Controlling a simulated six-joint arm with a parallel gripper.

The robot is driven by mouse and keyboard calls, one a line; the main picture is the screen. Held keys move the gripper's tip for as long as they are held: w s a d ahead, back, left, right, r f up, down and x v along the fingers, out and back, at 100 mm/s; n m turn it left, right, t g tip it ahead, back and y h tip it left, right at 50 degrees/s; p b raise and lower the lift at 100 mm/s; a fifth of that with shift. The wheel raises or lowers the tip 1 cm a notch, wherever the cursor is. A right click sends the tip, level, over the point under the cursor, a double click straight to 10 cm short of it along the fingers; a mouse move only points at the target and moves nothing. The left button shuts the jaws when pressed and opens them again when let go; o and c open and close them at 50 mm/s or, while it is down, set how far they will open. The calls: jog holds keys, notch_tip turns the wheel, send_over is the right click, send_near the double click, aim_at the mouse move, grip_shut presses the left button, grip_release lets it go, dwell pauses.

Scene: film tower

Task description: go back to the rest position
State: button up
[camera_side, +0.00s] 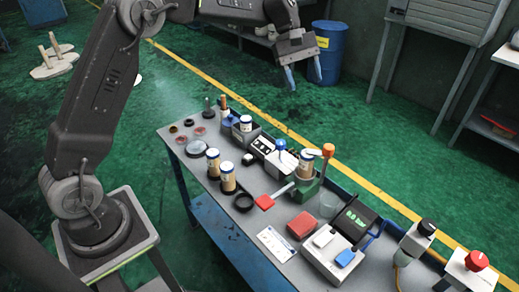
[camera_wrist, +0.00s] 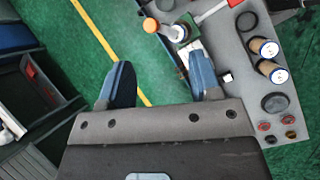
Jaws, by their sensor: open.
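My gripper (camera_side: 303,76) hangs in the air above and behind the workbench, pointing down. Its two blue fingers are spread apart with nothing between them. In the wrist view my gripper (camera_wrist: 160,85) shows green floor and a yellow line between its fingers. The grey workbench (camera_side: 213,185) stands below, clear of my gripper. Two cream canisters with dark bands, one at the left (camera_side: 213,163) and one nearer (camera_side: 228,178), stand upright on it. Another canister (camera_side: 309,164) stands in a green fixture with an orange-knobbed lever (camera_side: 328,151).
A red block (camera_side: 301,225), a black-screened device (camera_side: 352,222) and several small dishes sit on the bench. A red push button (camera_side: 477,260) is at the right front. A blue barrel (camera_side: 328,52) and a grey cabinet (camera_side: 445,18) stand behind. The air around my gripper looks free.

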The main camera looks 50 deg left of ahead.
jog(key=s+r+m+t+y, duration=0.1)
jog(key=s+r+m+y, duration=0.15)
jog(key=s+r, duration=0.45)
jog(key=s+f+m+t+y, duration=0.1)
jog(key=s+f+m, duration=0.1)
jog(key=s, duration=0.6)
jog(key=s+f+m+t+y, duration=0.1)
jog(key=s+m, duration=0.3)
jog(key=s, duration=0.4)
jog(key=s+a+f+m+t+y, duration=0.1)
jog(key=s+f+m+t, duration=0.1)
jog(key=s, duration=0.7)
jog(key=shift+f+m+t+y, duration=0.4)
jog(key=shift+m+t, duration=0.1)
jog(key=shift+m, duration=0.35)
